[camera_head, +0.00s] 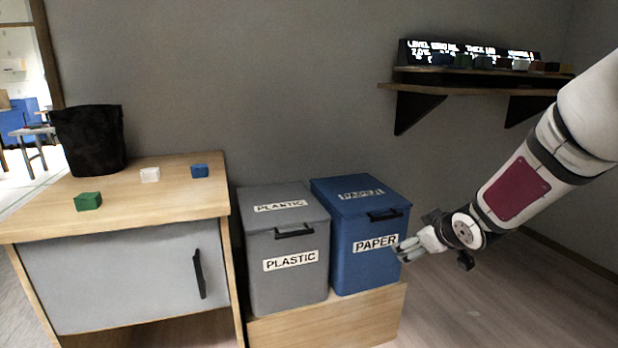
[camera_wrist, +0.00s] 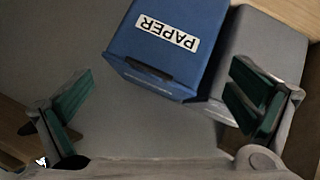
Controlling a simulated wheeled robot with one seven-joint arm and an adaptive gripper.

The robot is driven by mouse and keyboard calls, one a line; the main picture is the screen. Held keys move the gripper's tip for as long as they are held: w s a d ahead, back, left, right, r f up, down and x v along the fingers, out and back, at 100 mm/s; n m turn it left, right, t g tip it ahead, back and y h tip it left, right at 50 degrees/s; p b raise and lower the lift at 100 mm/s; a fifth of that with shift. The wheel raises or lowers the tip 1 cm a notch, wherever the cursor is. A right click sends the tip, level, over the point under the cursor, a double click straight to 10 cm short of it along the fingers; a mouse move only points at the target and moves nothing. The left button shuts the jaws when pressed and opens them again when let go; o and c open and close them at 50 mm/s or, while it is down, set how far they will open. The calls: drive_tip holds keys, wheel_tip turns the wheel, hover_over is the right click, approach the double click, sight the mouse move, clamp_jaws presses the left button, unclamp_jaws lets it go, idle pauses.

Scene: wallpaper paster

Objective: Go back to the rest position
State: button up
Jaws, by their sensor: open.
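My gripper (camera_head: 405,250) is at the end of my arm, which comes in from the right in the head view. It is in front of the right side of the blue PAPER bin (camera_head: 368,262). In the wrist view my gripper (camera_wrist: 160,110) has its two green-padded fingers wide apart, with nothing between them. The blue bin (camera_wrist: 163,75) lies beyond the fingers there, its label upside down. I cannot tell from the pictures whether the gripper touches the bin.
A grey PLASTIC bin (camera_head: 285,280) stands left of the blue one, both on a wooden base (camera_head: 330,322). A wooden cabinet (camera_head: 140,212) holds green (camera_head: 88,201), white (camera_head: 150,175) and blue (camera_head: 200,171) blocks and a black container (camera_head: 90,140). A wall shelf (camera_head: 470,91) is at upper right.

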drive_tip(key=s+r+m+g+h, duration=0.2)
drive_tip(key=s+r+g, duration=0.15)
drive_tip(key=s, duration=0.85)
drive_tip(key=s+r+m+g+h, duration=0.1)
drive_tip(key=s+r+m+g, duration=0.2)
drive_tip(key=s, duration=0.8)
drive_tip(key=s+a+m+g+y, duration=0.15)
drive_tip(key=s+a, duration=0.25)
drive_tip(key=s, duration=0.9)
drive_tip(key=s+a+g+y, duration=0.1)
drive_tip(key=s+a+g, duration=0.15)
drive_tip(key=s, duration=1.05)
wheel_tip(320, 180, up, 40)
drive_tip(key=w+t+p, duration=0.1)
drive_tip(key=t+p, duration=0.3)
drive_tip(key=p, duration=3.4)
drive_tip(key=shift+a+r+p, duration=0.25)
drive_tip(key=shift+p, duration=0.1)
